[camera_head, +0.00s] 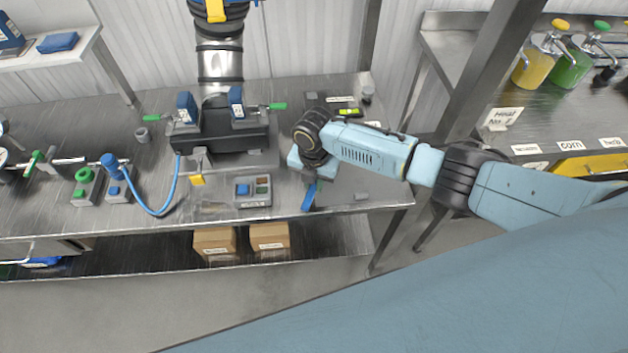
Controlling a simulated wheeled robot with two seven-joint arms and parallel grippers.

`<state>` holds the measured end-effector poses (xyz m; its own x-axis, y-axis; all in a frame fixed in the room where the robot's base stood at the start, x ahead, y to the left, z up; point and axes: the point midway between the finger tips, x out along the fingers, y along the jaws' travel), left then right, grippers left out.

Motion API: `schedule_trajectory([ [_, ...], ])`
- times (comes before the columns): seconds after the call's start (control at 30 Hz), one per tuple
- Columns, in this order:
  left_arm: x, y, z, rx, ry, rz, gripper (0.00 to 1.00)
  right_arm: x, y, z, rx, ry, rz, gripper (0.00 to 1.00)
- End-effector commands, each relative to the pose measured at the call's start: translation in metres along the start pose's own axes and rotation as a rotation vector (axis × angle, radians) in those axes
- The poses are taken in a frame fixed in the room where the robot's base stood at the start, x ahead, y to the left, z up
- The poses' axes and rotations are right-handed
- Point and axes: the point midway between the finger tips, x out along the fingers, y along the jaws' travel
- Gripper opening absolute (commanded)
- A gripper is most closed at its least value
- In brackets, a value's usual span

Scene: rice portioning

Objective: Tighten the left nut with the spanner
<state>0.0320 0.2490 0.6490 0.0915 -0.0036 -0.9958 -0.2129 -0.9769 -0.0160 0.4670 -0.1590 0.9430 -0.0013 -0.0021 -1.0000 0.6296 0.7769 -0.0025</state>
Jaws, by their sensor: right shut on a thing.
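My right gripper (306,172) is at the front part of the workbench, right of the middle. It is shut on a blue bar-like tool (309,197), which looks like the spanner and slants down toward the bench's front edge. Its upper end and the fingertips are largely hidden by my wrist. A dark machine base (222,136) under a metal pipe stands left of the gripper. It carries a left blue block (186,107) and a right blue block (236,101), each beside a green-ended handle. I cannot make out the left nut. My left gripper is not in view.
A blue hose (152,208) loops at the left. Two cardboard boxes (270,236) stand on the lower shelf. A metal post (478,75) rises at the right.

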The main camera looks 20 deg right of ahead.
Motion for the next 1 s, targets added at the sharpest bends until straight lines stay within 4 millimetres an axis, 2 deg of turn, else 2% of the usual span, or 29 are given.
schedule_trajectory([
  [0.27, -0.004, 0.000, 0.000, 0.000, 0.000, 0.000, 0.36, -0.004, 0.000, 0.000, 0.000, 0.000, 0.001, 0.00],
  [0.63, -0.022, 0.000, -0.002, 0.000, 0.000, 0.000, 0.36, -0.024, 0.000, 0.000, 0.000, 0.000, 0.001, 0.00],
  [1.0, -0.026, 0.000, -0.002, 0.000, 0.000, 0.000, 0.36, -0.039, 0.000, 0.001, 0.001, -0.001, 0.000, 0.00],
])
